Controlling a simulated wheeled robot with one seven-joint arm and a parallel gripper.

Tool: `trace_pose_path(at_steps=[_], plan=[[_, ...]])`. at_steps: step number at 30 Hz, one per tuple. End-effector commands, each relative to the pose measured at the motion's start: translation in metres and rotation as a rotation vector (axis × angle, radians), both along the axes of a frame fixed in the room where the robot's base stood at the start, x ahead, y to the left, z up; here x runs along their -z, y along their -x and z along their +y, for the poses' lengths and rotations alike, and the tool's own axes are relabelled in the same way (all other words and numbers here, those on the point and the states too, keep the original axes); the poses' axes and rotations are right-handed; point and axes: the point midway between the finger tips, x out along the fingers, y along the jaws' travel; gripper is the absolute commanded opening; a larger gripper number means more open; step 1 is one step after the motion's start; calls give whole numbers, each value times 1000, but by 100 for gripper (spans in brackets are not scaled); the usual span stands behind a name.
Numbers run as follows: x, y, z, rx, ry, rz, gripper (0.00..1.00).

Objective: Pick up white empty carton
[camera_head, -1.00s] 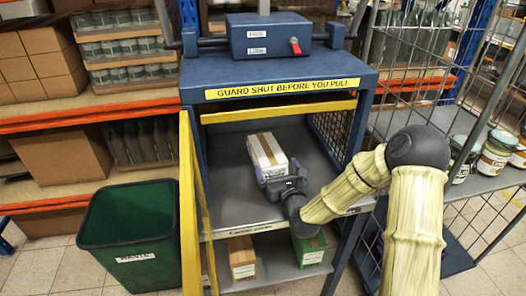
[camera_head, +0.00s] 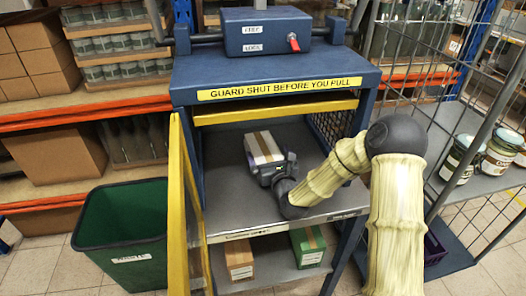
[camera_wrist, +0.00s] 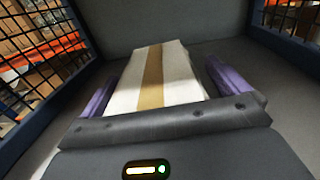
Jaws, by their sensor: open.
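The white carton (camera_head: 264,148) with a tan tape strip lies on the grey deck inside the blue machine. In the wrist view the carton (camera_wrist: 178,75) lies straight ahead, between my two purple fingers. My gripper (camera_head: 268,168) is at the carton's near end, with one finger on each side and a gap visible beside the carton. The jaws are open; in the wrist view my gripper (camera_wrist: 158,95) shows its dark palm bar hiding the carton's near lower edge. I cannot tell whether the palm touches it.
The machine's yellow guard (camera_head: 178,205) stands open at the left. A yellow bar (camera_head: 275,109) crosses above the deck opening, and mesh walls flank it. A brown box (camera_head: 239,259) and a green box (camera_head: 307,246) sit on the lower shelf. A green bin (camera_head: 122,235) stands left.

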Motion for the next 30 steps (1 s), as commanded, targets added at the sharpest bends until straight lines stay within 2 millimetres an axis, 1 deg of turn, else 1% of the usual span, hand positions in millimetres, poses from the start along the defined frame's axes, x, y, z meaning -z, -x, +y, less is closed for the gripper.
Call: trace_pose_path(at_steps=[6,12,17,18,19,26,30], plan=[[0,2,6,-9,0,1,100],[0,2,5,-8,-1,0,100],[0,1,3,-5,0,0,69],[0,1,3,-5,0,0,61],[0,1,3,-5,0,0,58],[-1,1,2,-3,0,-1,58],[-8,1,1,-2,-1,-2,58]])
